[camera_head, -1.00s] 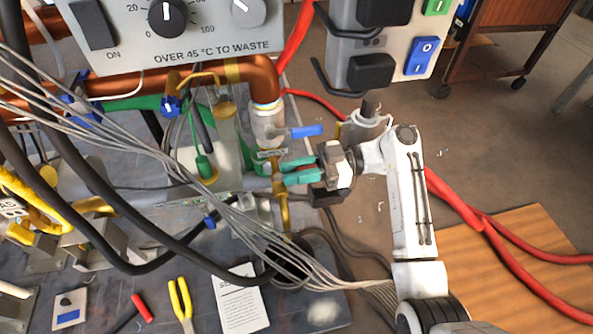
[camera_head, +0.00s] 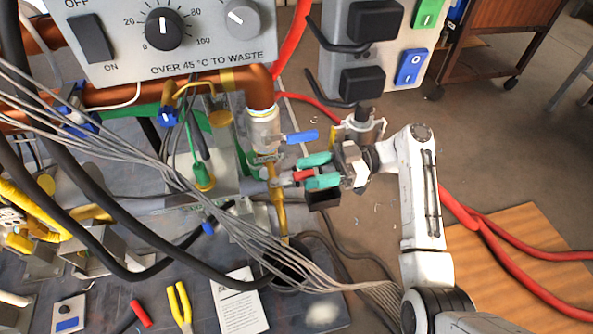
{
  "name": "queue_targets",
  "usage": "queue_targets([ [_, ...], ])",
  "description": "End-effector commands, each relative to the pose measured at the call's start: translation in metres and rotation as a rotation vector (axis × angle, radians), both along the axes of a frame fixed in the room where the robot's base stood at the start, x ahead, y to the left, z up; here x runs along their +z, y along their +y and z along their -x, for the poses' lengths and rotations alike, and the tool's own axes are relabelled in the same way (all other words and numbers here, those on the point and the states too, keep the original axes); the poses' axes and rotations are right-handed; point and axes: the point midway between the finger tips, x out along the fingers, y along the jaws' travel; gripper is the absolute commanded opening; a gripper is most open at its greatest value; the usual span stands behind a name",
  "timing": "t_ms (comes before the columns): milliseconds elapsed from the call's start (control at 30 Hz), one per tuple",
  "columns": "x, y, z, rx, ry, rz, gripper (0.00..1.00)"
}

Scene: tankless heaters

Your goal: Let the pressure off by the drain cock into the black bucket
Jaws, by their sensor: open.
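My gripper (camera_head: 309,171) has teal fingers and points left at the vertical brass pipe below the copper elbow. It is open. A small red lever (camera_head: 302,175), apparently the drain cock's, sticks out to the right from the brass fitting (camera_head: 275,170). Its end lies between or just beside my fingertips; I cannot tell whether they touch. A brass outlet pipe (camera_head: 279,213) runs down from the fitting. Its lower end goes towards a dark round shape (camera_head: 292,262), probably the black bucket, partly hidden by grey cables.
A blue lever (camera_head: 301,136) sits just above my gripper on the same pipe. Grey cables (camera_head: 215,200) and black hoses (camera_head: 180,273) cross in front of the bench. A grey control box (camera_head: 180,45) and a switch box (camera_head: 375,55) hang above.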

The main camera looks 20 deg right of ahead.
Motion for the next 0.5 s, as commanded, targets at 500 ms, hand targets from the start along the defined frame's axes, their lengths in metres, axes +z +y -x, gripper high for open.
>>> queue_targets([
  [500, 0.0, -0.06, 0.009, 0.0, 0.0, -0.001, 0.47],
])
